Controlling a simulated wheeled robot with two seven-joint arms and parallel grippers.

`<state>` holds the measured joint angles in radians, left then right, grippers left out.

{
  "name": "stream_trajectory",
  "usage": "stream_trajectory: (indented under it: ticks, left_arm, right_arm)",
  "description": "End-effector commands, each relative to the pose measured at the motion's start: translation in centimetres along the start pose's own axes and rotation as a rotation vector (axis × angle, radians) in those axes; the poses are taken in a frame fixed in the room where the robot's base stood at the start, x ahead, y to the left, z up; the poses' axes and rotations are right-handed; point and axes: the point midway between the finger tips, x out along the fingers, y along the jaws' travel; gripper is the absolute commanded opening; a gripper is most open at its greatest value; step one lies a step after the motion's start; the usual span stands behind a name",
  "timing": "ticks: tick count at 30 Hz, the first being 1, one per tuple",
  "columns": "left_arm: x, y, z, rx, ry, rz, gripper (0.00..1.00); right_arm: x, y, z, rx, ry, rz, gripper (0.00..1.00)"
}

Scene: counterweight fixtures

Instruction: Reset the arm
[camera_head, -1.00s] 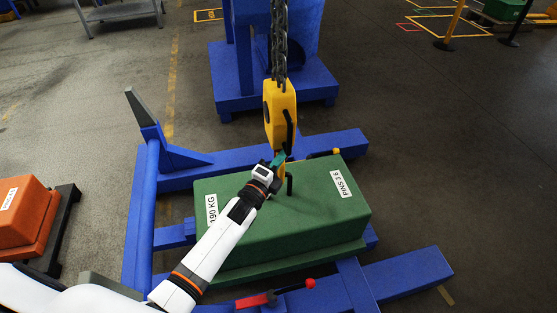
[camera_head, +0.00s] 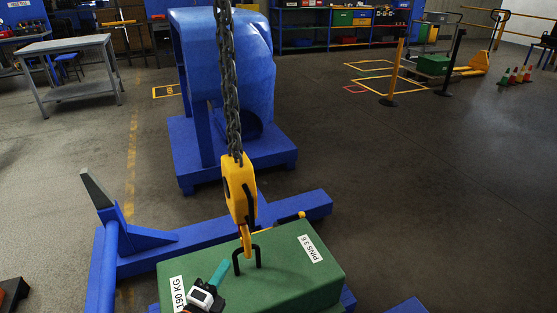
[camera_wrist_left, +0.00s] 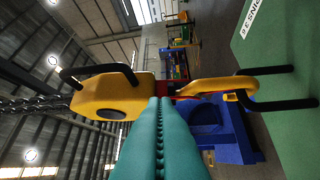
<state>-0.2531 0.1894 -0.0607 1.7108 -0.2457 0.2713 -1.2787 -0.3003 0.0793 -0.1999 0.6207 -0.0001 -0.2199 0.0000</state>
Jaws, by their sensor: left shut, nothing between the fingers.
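My left gripper (camera_head: 221,269) has teal fingers, shut and empty. It is over the near left part of the green weight (camera_head: 290,282), left of the yellow hook (camera_head: 239,188). The fingers (camera_wrist_left: 160,102) point at the hook body (camera_wrist_left: 110,97) in the left wrist view. The hook hangs from a dark chain (camera_head: 228,90). Its lower end is at the black handle (camera_head: 258,250) on the weight's top; I cannot tell for certain whether it passes under the handle. The weight carries labels "190 KG" and "PINS 3 6". My right gripper is out of view.
The weight rests among blue frame beams (camera_head: 225,228) with an upright grey-tipped post (camera_head: 97,188) at left. A large blue machine (camera_head: 222,90) stands behind the chain. A grey table (camera_head: 70,48) is at far left. Open floor lies to the right.

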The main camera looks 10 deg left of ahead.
Motion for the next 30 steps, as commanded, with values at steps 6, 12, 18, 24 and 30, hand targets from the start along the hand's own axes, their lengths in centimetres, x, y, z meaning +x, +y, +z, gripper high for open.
stream_trajectory:
  ticks: [6, 12, 18, 24, 30]
  left_arm:
    - [-1.6, -5.5, 0.5, -0.169, 0.026, -0.161, 0.0]
    - [-7.9, -16.7, 2.4, -0.529, 0.153, -0.499, 0.0]
    - [-17.8, -25.5, 5.1, -0.847, 0.376, -0.816, 0.0]
    - [-29.8, -30.8, 8.1, -1.088, 0.687, -1.088, 0.0]
    - [-40.2, -32.4, 10.3, -1.217, 0.996, -1.26, 0.0]
  right_arm:
    - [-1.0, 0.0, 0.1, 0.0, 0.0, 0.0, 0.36]
    - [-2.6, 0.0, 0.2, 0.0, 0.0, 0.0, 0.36]
    - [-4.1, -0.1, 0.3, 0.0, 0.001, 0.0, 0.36]
    - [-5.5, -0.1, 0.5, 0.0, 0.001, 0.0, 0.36]
    - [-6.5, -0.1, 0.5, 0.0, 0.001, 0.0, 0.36]
